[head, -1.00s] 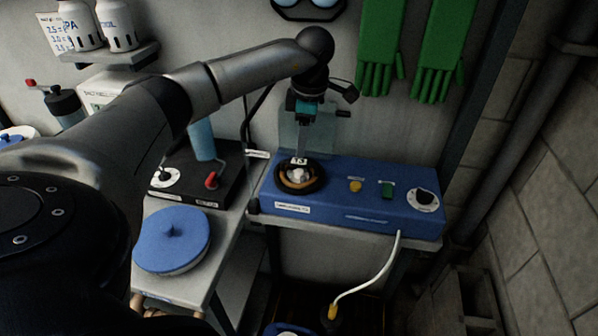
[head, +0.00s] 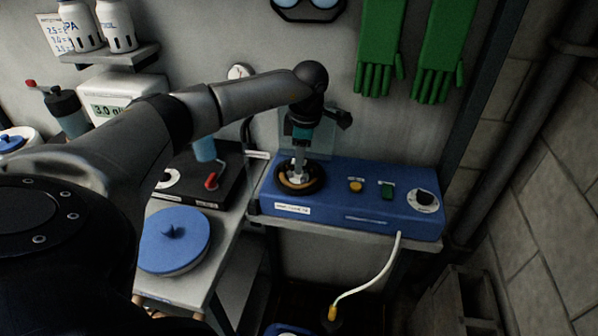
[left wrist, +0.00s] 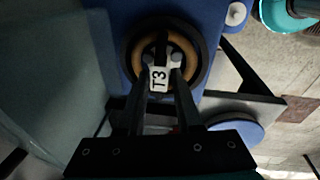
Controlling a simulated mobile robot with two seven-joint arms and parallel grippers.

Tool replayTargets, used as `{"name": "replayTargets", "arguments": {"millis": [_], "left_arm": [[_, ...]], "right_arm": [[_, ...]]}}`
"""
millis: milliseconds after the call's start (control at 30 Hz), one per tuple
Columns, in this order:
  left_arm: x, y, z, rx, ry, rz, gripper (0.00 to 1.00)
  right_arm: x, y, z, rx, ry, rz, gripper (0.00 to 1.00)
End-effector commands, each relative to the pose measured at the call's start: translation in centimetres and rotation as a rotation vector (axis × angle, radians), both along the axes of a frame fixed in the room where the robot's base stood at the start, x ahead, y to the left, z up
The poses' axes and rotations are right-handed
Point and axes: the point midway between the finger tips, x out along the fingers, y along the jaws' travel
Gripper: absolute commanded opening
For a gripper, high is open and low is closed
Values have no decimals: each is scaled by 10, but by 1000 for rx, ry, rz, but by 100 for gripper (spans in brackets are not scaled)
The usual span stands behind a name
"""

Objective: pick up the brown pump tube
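The brown pump tube (head: 284,183) is a brown ring inside a black round pump head on top of the blue pump box (head: 330,213). In the left wrist view the brown ring (left wrist: 192,60) curves around a white T3 tag (left wrist: 159,79). My left gripper (head: 297,178) points down over the middle of the pump head. In the left wrist view its two fingers (left wrist: 163,68) stand apart on either side of the tag. I cannot tell whether they touch it. The fingers hide part of the ring. My right gripper is not in view.
A clear panel (left wrist: 50,70) stands close beside the gripper. A blue-lidded dish (head: 174,240) and a black stirrer box sit to the left. Green gloves (head: 380,45) hang behind.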

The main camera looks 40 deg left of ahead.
Motion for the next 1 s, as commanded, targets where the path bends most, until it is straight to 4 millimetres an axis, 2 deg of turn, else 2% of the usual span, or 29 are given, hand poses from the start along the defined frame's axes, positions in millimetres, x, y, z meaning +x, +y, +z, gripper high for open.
{"name": "replayTargets", "arguments": {"millis": [33, 233, 300, 1000], "left_arm": [[0, 0, 0, 0, 0, 0, 27], [0, 0, 0, 0, 0, 0, 4], [0, 0, 0, 0, 0, 0, 0], [0, 0, -1, 0, 1, 0, 0]], "right_arm": [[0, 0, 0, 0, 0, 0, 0], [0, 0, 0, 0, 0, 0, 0], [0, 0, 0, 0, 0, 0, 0], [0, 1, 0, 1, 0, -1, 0]]}}
